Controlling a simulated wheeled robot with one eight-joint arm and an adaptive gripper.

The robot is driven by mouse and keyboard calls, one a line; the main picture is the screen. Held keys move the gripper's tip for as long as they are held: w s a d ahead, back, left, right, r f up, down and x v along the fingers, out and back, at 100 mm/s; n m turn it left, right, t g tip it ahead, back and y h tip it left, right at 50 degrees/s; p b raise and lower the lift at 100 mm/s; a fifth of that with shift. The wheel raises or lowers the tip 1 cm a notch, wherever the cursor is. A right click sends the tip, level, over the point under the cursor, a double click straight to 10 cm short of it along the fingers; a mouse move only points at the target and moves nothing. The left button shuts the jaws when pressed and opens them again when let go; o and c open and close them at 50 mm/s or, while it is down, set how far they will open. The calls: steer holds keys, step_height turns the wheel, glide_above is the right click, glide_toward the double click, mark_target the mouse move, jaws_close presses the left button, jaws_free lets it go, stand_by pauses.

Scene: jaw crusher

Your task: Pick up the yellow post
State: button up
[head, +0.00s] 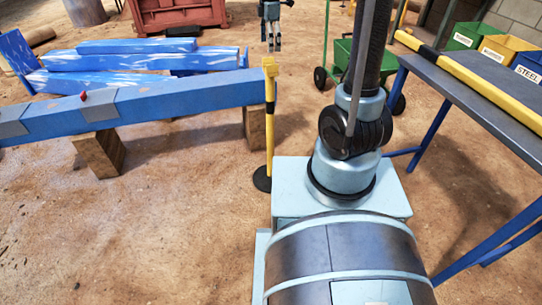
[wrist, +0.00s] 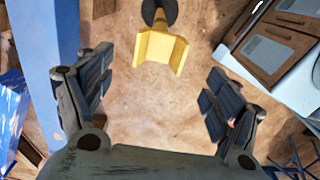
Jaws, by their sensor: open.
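The yellow post (head: 269,125) stands upright on a round black base, just past the right end of the blue beam in the head view. Its flared yellow head (wrist: 160,48) shows at the top middle of the wrist view, with the dark base behind it. My gripper (head: 271,46) hangs at the top of the head view, fingers down, apart from the post. In the wrist view my gripper (wrist: 157,92) is open and empty, its two padded fingers wide apart. The post's head lies ahead of the gap between them, not touching either finger.
The blue beam (head: 190,100) rests on wooden blocks (head: 98,153) left of the post. A table (head: 470,85) with a yellow-black bar stands at the right, near coloured bins (head: 505,50). A green cart (head: 342,58) is behind. Bare ground lies in front of the beam.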

steer(key=shift+f, duration=5.5)
jaws_close()
